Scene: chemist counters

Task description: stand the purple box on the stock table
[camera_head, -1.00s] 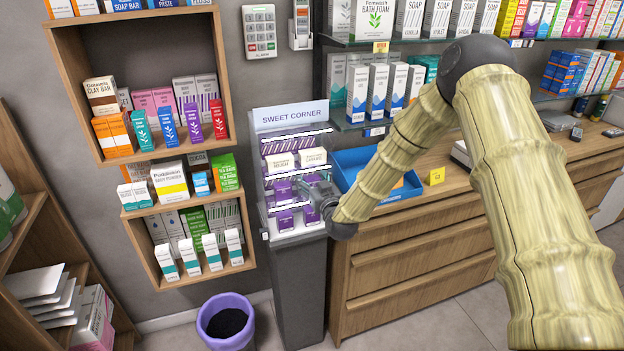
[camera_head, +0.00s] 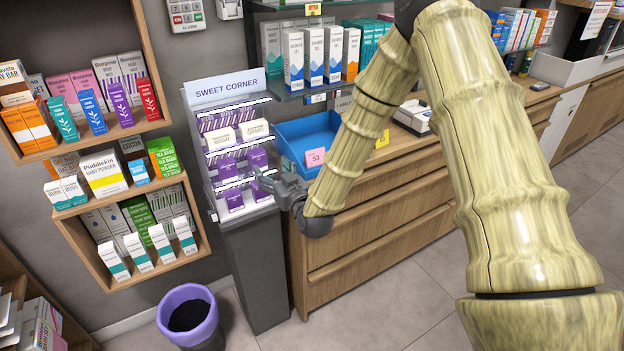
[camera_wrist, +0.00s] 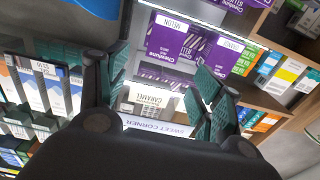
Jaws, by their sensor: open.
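Several purple boxes stand in the grey Sweet Corner display; one is on the lower right (camera_head: 260,189), another beside it on the lower left (camera_head: 235,200). My gripper (camera_head: 268,186) is at the display's front right, close to the lower right box. In the wrist view its dark green fingers (camera_wrist: 158,95) are spread apart with nothing held. Beyond them is a purple box marked Melon (camera_wrist: 166,38), with a second purple box (camera_wrist: 212,50) beside it. Contact cannot be told. I cannot make out which surface is the stock table.
A blue tray (camera_head: 286,133) sits on the wooden counter (camera_head: 345,245) just right of the display. Wooden wall shelves (camera_head: 172,112) with packed boxes are at left. A purple bin (camera_head: 165,322) stands on the floor. The floor at right is clear.

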